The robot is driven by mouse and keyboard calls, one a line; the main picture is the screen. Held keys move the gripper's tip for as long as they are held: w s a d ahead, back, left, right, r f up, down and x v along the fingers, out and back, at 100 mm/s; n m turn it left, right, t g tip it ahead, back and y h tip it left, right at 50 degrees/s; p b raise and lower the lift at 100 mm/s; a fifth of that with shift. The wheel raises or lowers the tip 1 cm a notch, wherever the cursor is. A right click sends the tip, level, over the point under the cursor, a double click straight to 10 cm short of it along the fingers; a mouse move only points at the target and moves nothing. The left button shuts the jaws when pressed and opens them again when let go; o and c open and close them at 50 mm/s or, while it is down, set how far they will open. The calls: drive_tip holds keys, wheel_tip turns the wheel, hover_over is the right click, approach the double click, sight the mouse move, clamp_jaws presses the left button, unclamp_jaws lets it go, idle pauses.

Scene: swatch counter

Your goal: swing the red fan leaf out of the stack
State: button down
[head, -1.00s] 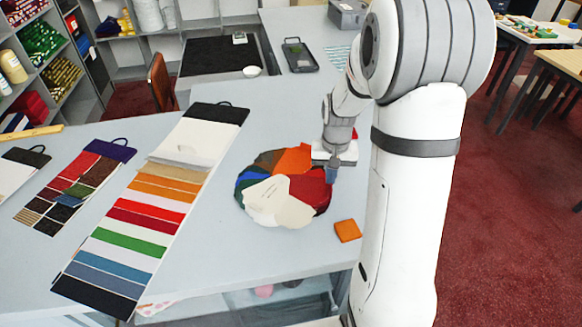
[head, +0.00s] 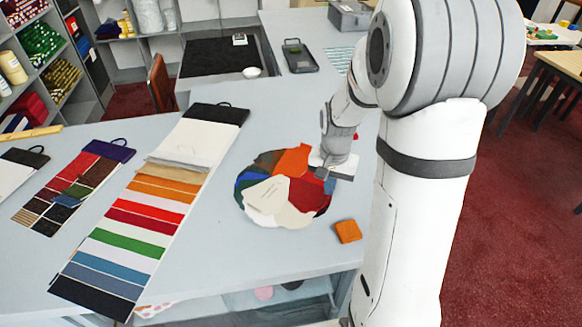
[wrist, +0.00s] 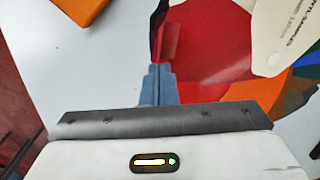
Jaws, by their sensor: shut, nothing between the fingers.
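The red fan leaf (head: 308,190) lies on the right side of a round stack of fanned coloured leaves on the grey counter. In the wrist view the red leaf (wrist: 208,45) fills the upper middle, with a darker red strip along its left edge. My gripper (head: 326,174) is at the right edge of the stack. In the wrist view its blue-grey fingers (wrist: 158,72) are together with nothing between them, at the red leaf's left edge. I cannot tell whether they touch it. White leaves (head: 268,200) and an orange leaf (head: 292,160) lie beside the red one.
A small orange square (head: 347,231) lies on the counter in front of the gripper. A long colour swatch card (head: 150,215) lies left of the stack, with a smaller card (head: 75,185) farther left. Bare counter lies between the stack and the front edge.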

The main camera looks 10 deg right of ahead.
drive_tip(key=shift+s+a+m, duration=0.85)
drive_tip(key=shift+s+m, duration=0.25)
drive_tip(key=shift+s+a+m+b, duration=0.35)
drive_tip(key=shift+s+a+m, duration=0.6)
drive_tip(key=shift+m, duration=0.25)
drive_tip(key=shift+w, duration=0.1)
drive_tip(key=shift+s+a+m, duration=0.2)
drive_tip(key=shift+a+m, duration=0.1)
drive_tip(key=shift+a, duration=0.05)
drive_tip(key=shift+w+d+r+p, duration=0.1)
drive_tip(key=shift+d+r+p, duration=0.25)
drive_tip(key=shift+r, duration=0.3)
